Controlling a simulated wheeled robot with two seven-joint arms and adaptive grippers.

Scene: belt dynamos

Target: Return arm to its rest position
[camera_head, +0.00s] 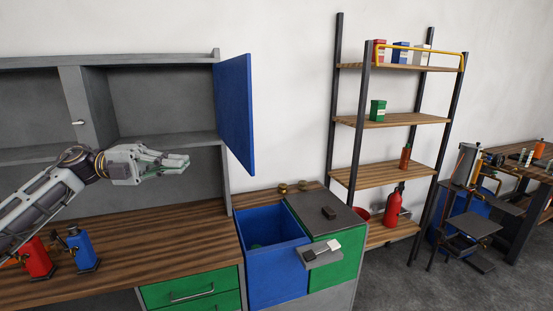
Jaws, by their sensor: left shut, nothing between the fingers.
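My left arm reaches in from the left over the wooden workbench. Its left gripper (177,161) is shut and empty. It is held in the air in front of the grey cabinet (160,145), near an open blue cabinet door (236,115). My right gripper is not in view.
A red device (37,257) and a blue device (81,248) stand on the wooden worktop (180,245) below my arm. An open blue bin (275,265) stands beside a green bin (335,263). A shelf rack (395,120) is at the right. The worktop's right part is clear.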

